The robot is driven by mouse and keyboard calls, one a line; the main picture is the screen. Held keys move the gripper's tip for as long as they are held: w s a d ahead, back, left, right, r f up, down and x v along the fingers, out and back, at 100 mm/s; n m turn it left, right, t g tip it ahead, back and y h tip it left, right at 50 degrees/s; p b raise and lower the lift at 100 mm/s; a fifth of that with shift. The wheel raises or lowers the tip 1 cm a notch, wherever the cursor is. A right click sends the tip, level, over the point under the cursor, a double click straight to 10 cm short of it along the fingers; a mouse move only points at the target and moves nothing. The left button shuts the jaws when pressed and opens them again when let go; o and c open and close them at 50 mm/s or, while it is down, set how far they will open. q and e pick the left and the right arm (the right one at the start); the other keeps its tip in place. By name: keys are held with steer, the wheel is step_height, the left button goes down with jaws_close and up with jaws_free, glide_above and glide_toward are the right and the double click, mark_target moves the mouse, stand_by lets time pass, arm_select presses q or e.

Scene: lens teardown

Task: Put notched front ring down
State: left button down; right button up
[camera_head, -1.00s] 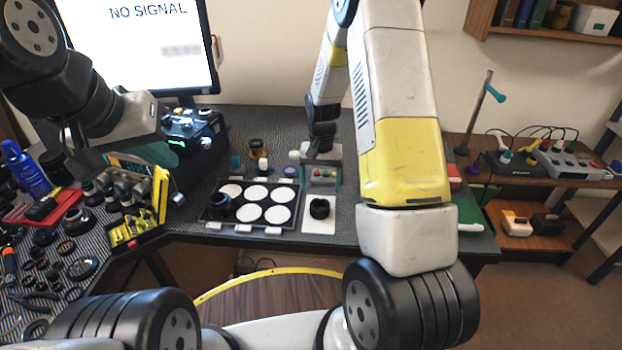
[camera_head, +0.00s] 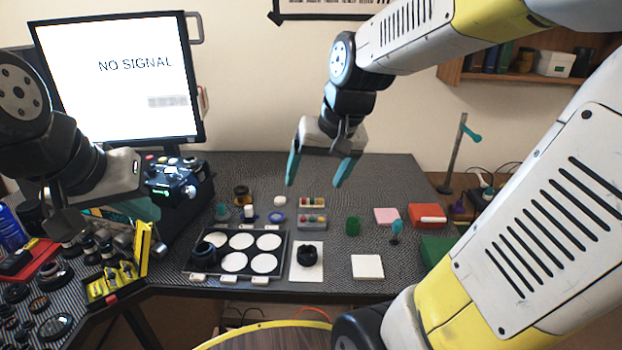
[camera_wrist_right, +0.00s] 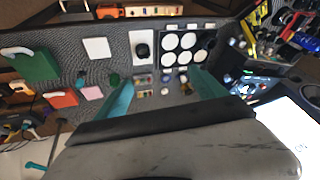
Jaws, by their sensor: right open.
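My right gripper (camera_head: 318,172) is open and empty, held above the back of the table with its teal fingers spread. It also shows in the right wrist view (camera_wrist_right: 160,88), with nothing between the fingers. A black ring-like part (camera_head: 307,256) with an uneven top rests on a white pad (camera_head: 302,275); it also shows in the right wrist view (camera_wrist_right: 142,50). Another dark round part (camera_head: 206,250) stands in the left of the black tray (camera_head: 232,277). I cannot tell for sure which is the notched front ring. My left gripper (camera_head: 68,222) is at the left, its jaws unclear.
The tray has several white round spots. A block with coloured knobs (camera_head: 312,213), a green cup (camera_head: 352,226), a white square (camera_head: 367,267) and a red box (camera_head: 427,215) stand to the right. Tools and lens parts crowd the left. A monitor (camera_head: 120,80) stands behind.

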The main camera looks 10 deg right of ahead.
steer(key=s+r+n+t, duration=0.1)
steer(key=s+r, duration=0.1)
steer(key=s, duration=0.6)
steer(key=shift+s+a+r+t, duration=0.2)
steer(key=shift+a+r+t, duration=0.1)
steer(key=shift+r+t, duration=0.1)
stand_by(0.6)
